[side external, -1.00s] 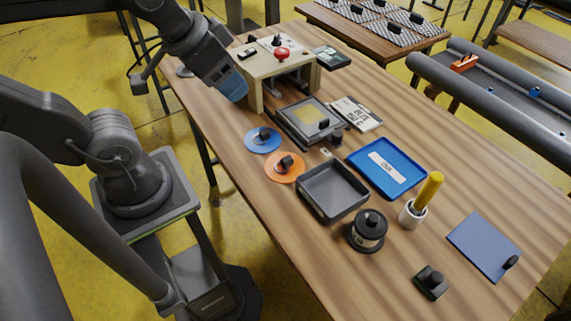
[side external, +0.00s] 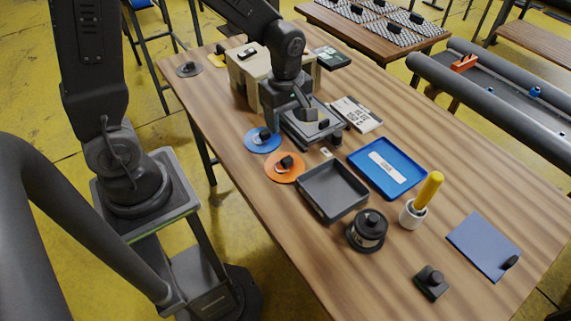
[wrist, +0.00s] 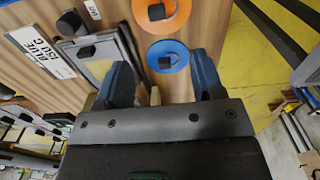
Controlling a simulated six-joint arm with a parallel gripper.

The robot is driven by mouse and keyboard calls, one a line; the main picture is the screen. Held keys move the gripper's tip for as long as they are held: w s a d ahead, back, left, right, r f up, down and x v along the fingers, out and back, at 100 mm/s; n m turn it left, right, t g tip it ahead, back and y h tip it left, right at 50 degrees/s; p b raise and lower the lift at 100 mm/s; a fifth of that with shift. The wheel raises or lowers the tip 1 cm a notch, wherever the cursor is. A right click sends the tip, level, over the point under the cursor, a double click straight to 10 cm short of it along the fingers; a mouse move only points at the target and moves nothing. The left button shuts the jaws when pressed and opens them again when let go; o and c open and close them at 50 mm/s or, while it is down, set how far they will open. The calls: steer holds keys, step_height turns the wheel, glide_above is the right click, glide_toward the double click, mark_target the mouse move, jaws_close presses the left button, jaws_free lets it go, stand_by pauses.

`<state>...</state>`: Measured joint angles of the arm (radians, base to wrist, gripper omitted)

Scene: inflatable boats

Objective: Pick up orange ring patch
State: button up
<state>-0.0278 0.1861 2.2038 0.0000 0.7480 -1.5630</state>
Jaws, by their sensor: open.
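The orange ring patch (side external: 277,172) lies flat on the wooden table, with a black knob on it. It also shows at the top edge of the wrist view (wrist: 177,14), partly cut off. My gripper (wrist: 163,77) is open, with its blue fingers spread and nothing seen between them. In the side view my gripper (side external: 286,108) points down, above and behind the orange patch, near the blue ring patch and the wooden stand. The blue ring patch (wrist: 181,50) lies just beyond the fingertips in the wrist view. Its side-view image (side external: 262,146) is close to the gripper.
A grey tray (side external: 333,207) stands just right of the orange patch. A grey framed screen (side external: 294,138) lies behind it, partly hidden by my gripper. The wooden stand (side external: 243,75) is farther back. The table's left edge (side external: 246,192) is close to the patches.

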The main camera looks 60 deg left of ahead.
glide_above(287, 158)
steer(key=f, duration=0.8)
steer(key=shift+s+d+f, duration=0.25)
steer(key=shift+s+f, duration=0.05)
steer(key=shift+s, duration=0.05)
steer(key=shift+w+a+f, duration=0.1)
steer(key=shift+w+f, duration=0.1)
steer(key=shift+f, duration=1.1)
steer(key=shift+w+a+f, duration=0.1)
steer(key=shift+w+f, duration=0.05)
steer(key=shift+f, duration=1.15)
steer(key=c, duration=1)
steer(key=shift+r, duration=0.1)
